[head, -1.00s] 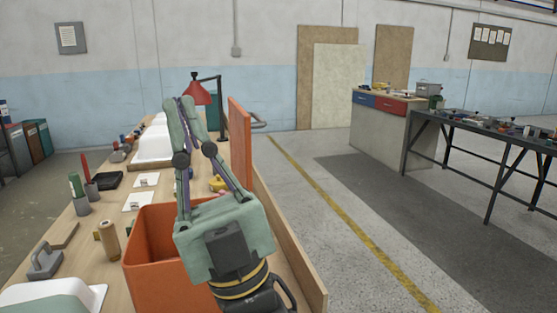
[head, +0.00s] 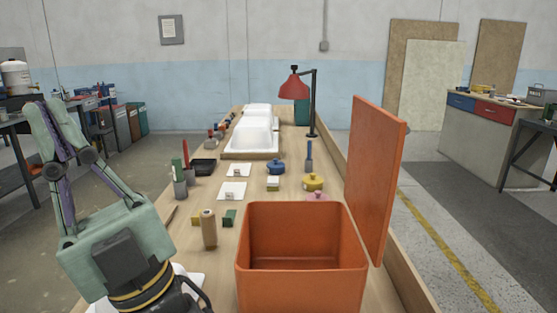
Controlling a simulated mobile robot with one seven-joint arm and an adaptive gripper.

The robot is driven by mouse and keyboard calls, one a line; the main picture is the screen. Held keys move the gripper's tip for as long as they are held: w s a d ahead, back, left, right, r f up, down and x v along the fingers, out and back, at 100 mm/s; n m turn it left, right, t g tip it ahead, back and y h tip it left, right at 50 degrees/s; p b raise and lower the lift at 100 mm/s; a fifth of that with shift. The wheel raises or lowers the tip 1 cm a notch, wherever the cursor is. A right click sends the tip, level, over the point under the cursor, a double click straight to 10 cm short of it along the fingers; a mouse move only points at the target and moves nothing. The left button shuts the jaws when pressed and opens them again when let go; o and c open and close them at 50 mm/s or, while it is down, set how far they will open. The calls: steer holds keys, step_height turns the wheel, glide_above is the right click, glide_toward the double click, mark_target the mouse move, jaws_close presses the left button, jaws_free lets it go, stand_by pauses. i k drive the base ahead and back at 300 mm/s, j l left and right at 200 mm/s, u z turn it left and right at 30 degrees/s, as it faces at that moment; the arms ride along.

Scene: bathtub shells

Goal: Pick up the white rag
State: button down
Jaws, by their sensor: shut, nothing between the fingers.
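My gripper (head: 47,104) is at the left of the head view, fingers pointing up, shut and empty. It is well to the left of the flat white pieces on the bench. Two flat white squares lie on the bench: a farther one (head: 240,186) and a nearer one (head: 223,218), each with a small object on it. I cannot tell whether either is the white rag. My gripper's body and wrist hide part of the bench's near left side.
An open orange bin (head: 300,222) stands at the near middle of the bench, with an upright orange panel (head: 372,180) to its right. A brown cylinder (head: 209,229), pots, a black tray (head: 203,167), white tub shells (head: 252,134) and a red lamp (head: 294,86) stand around.

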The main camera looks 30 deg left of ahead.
mark_target(273, 182)
steer(key=i+l+u, duration=0.1)
steer(key=u, duration=1.35)
steer(key=l, duration=0.95)
steer(key=k+l, duration=0.15)
steer(key=l, duration=0.75)
steer(key=l+u, duration=0.2)
steer(key=l, duration=0.3)
steer(key=k+l+u, duration=0.15)
steer(key=l, duration=0.3)
steer(key=k+l+u, duration=0.2)
steer(key=l, duration=0.3)
steer(key=i+l, duration=0.1)
steer(key=l, duration=0.3)
steer(key=i+l+u, duration=0.15)
steer(key=l, duration=0.6)
steer(key=i+l+u, duration=0.15)
steer(key=l, duration=0.2)
steer(key=i+l+u, duration=0.1)
steer(key=i+l, duration=0.15)
steer(key=l, duration=0.15)
steer(key=i+l+u, duration=0.15)
steer(key=l, duration=0.25)
